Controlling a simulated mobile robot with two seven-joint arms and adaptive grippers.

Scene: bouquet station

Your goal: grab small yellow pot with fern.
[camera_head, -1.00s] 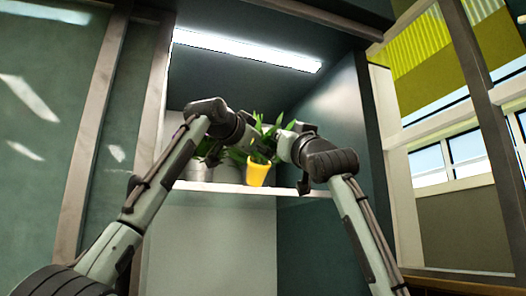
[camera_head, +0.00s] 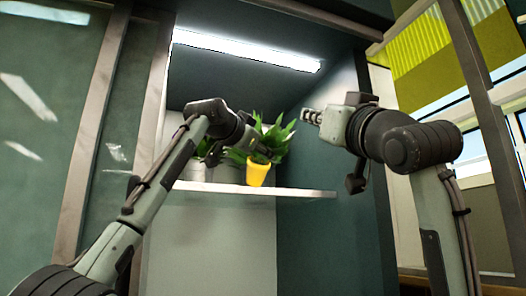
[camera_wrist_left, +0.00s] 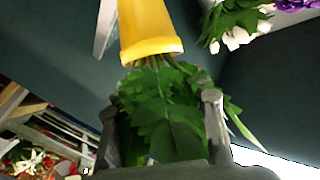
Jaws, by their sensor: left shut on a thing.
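The small yellow pot (camera_head: 258,173) with its green fern is at the shelf's front edge in the head view. In the left wrist view the pot (camera_wrist_left: 149,30) shows at the top, its rim toward me, with the fern (camera_wrist_left: 165,120) between the fingers. My left gripper (camera_wrist_left: 160,106) is shut on the fern just beyond the pot's rim. I cannot tell whether the pot's base touches the shelf. My right gripper (camera_head: 311,116) is up and to the right of the fern, apart from it; its jaw opening is unclear.
The white shelf (camera_head: 305,192) lies inside a dark cabinet under a bright lamp strip (camera_head: 245,50). Grey pots (camera_head: 226,173) stand left of the yellow pot, partly behind my left arm. The cabinet's right wall (camera_head: 340,95) is close to my right gripper.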

